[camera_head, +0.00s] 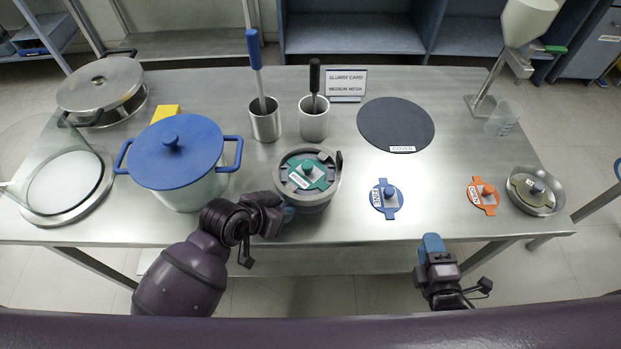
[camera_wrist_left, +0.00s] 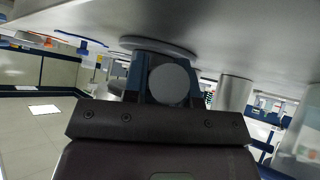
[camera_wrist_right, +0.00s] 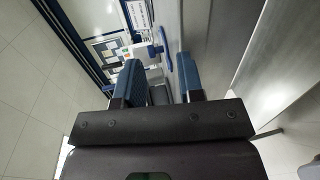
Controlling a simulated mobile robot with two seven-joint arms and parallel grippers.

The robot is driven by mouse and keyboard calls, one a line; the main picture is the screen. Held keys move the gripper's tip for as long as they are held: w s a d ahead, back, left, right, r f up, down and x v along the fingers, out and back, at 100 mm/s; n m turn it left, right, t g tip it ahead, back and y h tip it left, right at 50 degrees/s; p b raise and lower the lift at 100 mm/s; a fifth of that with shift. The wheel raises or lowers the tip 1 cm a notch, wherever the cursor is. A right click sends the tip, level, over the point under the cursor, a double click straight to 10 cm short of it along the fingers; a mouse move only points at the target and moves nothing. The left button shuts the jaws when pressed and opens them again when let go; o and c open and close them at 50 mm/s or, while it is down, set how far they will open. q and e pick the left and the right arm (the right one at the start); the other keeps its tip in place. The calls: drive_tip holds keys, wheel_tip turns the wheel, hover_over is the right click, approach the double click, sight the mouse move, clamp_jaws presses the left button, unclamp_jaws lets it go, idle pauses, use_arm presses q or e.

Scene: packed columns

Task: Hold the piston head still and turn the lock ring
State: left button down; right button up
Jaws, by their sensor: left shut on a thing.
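The column (camera_head: 306,205) is a grey cylinder near the table's front edge. Its grey lock ring (camera_head: 284,163) surrounds the top, with a dark tab at the right. The green labelled piston head (camera_head: 321,183) with a round teal knob sits inside the ring. My left gripper (camera_head: 288,212) is shut on the column's side, low at the left. In the left wrist view a round grey part of the column (camera_wrist_left: 168,82) sits between its blue fingers. My right gripper (camera_head: 432,245) is empty, in front of the table edge; its blue fingers stand apart in the right wrist view (camera_wrist_right: 160,85).
A blue-lidded pot (camera_head: 180,155) stands left of the column. Steel cups (camera_head: 266,125) with upright tools stand behind it. A dark cover disc (camera_head: 396,120), blue piece (camera_head: 386,200), orange piece (camera_head: 483,196) and steel bowl (camera_head: 540,207) lie to the right. Table between the pieces is clear.

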drive_tip(key=w+a+r+n+y, duration=0.4)
drive_tip(key=w+r, duration=0.4)
drive_tip(key=w+a+r+n+y, duration=0.3)
drive_tip(key=w+a+r+n, duration=0.15)
drive_tip(key=w+r, duration=0.4)
drive_tip(key=w+a+r+n+g+y, duration=0.1)
drive_tip(key=w+a+n+g+y, duration=0.15)
drive_tip(key=a+n+g, duration=0.9)
wheel_tip(320, 180, up, 4)
drive_tip(key=g+h, duration=0.5)
drive_tip(key=h, duration=0.4)
hover_over(341, 157)
drive_tip(key=shift+t, duration=0.25)
drive_tip(key=shift+f, duration=6)
